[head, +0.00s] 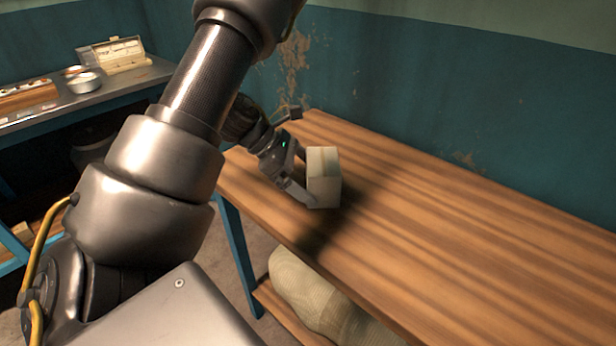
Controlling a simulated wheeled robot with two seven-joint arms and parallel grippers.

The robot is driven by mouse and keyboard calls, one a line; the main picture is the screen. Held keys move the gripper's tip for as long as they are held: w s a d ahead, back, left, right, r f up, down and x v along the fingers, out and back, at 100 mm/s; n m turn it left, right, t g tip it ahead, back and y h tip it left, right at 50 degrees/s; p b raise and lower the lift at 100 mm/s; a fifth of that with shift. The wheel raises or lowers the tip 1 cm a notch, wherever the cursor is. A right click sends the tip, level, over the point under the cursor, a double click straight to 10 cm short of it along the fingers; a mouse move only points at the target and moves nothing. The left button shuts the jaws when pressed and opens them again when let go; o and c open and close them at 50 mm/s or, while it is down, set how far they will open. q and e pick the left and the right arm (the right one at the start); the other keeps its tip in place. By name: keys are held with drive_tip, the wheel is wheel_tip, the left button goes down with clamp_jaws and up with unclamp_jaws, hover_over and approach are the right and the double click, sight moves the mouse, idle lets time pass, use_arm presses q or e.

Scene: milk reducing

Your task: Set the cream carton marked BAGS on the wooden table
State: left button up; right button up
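The cream carton (325,185) is upright at the left part of the wooden table (450,230), near its front edge. No marking can be read on it. I cannot tell whether its base touches the tabletop. My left gripper (305,180) reaches it from the left, with one finger at its near lower left side and the other towards its far side, partly hidden. The fingers are spread about as wide as the carton, and I cannot tell whether they press on it. My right gripper is not in view.
The tabletop to the right is bare. A teal wall (480,90) runs along the back. A pale sack (305,290) lies on the shelf below. At the left, another bench (130,85) holds a white bowl (84,82), an open case (112,54) and a wooden tray (28,96).

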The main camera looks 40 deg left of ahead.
use_arm(q)
drive_tip(key=shift+r, duration=0.15)
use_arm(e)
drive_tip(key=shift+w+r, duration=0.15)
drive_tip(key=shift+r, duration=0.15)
use_arm(q)
drive_tip(key=shift+v, duration=0.8)
drive_tip(key=v, duration=1)
drive_tip(key=shift+p, duration=0.45)
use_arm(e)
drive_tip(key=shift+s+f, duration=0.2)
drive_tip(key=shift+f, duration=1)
use_arm(q)
drive_tip(key=shift+a+r, duration=0.15)
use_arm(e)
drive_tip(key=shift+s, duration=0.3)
